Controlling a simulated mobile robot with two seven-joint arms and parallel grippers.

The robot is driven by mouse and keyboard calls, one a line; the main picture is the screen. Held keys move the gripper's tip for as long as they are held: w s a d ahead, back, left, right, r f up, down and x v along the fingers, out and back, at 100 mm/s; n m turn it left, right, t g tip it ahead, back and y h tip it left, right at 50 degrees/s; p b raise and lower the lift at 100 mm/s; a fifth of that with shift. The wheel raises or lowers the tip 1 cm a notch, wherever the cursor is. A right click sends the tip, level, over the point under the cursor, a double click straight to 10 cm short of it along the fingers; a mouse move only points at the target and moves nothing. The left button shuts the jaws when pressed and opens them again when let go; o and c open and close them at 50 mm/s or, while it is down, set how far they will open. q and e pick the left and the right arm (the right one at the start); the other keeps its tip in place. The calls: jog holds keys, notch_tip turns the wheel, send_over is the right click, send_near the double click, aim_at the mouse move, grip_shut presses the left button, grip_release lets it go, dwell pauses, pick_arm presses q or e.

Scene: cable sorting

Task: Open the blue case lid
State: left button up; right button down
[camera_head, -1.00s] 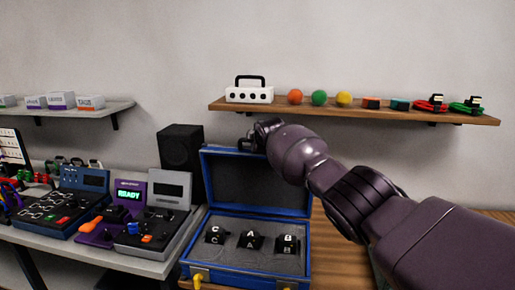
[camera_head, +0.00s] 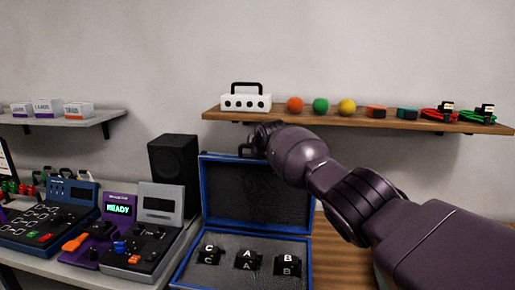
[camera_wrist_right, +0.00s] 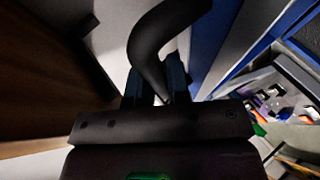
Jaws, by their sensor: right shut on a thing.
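The blue case (camera_head: 178,272) stands with its lid (camera_head: 205,190) raised about upright, showing a dark grey lining. Black blocks marked C (camera_head: 208,254), A (camera_head: 247,261) and B (camera_head: 287,266) sit in its grey foam. My right gripper (camera_head: 250,148) is at the lid's top edge, partly hidden by its own wrist. In the right wrist view my gripper (camera_wrist_right: 157,88) is shut on a curved black handle (camera_wrist_right: 155,40), next to the blue edge of the case (camera_wrist_right: 240,55). My left gripper is not in view.
A wooden shelf (camera_head: 355,119) behind holds a white box (camera_head: 246,103), coloured balls and cables. A black speaker (camera_head: 173,168) stands close left of the lid. Several control devices crowd the grey table at left. Some wooden tabletop (camera_head: 330,265) is bare right of the case.

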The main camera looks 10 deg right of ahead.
dwell(0.3)
jog(key=c, duration=1.1)
grip_release()
jog(key=shift+s+f, duration=0.1)
jog(key=shift+s+d+r+p, duration=0.1)
jog(key=shift+s+r+p, duration=0.55)
jog(key=shift+p, duration=0.5)
jog(key=shift+s+d+r+p, duration=0.15)
jog(key=shift+s+r+p, duration=0.2)
jog(key=shift+p, duration=0.3)
jog(key=shift+v, duration=0.8)
jog(key=a+v, duration=0.1)
jog(key=v, duration=0.5)
jog(key=shift+s+d, duration=0.3)
jog(key=shift+d, duration=0.2)
jog(key=shift+r, duration=0.1)
